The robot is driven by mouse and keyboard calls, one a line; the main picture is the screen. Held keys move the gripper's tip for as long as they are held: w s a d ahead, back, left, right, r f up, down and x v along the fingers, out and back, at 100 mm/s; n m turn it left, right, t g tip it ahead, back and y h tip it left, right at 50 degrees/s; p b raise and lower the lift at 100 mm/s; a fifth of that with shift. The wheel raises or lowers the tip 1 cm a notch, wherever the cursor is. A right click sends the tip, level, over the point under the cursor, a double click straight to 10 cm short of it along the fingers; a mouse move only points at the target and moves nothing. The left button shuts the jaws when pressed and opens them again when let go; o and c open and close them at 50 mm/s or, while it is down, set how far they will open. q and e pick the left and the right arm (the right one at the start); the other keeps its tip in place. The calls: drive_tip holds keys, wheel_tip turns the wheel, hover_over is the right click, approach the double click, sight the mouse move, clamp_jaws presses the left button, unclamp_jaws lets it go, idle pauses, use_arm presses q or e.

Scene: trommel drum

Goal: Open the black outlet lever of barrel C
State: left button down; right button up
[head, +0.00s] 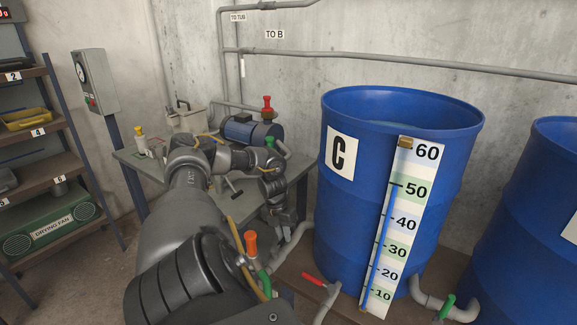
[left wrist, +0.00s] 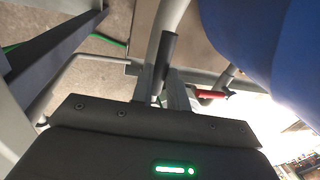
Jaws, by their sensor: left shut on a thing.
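Barrel C (head: 338,205) is a blue drum with a white "C" label and a scale strip down its front. My left gripper (head: 284,228) is low at the left side of barrel C, above a grey pipe that runs there. The lever's upper end sticks out past the fingers. In the head view the gripper hides the lever. My right gripper is in neither view.
A red lever (head: 320,281) on a pipe stands before barrel C. A green lever (head: 447,307) is at its lower right, beside another blue barrel (head: 543,215). A bench with a blue motor (head: 252,131) is behind my left arm. Shelves stand at the far left.

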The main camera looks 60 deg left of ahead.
use_arm(q)
drive_tip(key=shift+w+d+m, duration=0.1)
drive_tip(key=shift+d+m, duration=0.1)
drive_tip(key=shift+m, duration=0.3)
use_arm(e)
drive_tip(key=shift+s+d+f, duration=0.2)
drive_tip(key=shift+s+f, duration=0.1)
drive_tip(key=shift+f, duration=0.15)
use_arm(q)
drive_tip(key=c, duration=1.4)
unclamp_jaws()
drive_tip(key=shift+o, duration=0.2)
wheel_tip(320, 180, up, 11)
drive_tip(key=a, duration=0.1)
drive_tip(key=shift+s+a+f+p, duration=0.2)
drive_tip(key=shift+s+a+p, duration=0.15)
drive_tip(key=shift+s+a, duration=0.1)
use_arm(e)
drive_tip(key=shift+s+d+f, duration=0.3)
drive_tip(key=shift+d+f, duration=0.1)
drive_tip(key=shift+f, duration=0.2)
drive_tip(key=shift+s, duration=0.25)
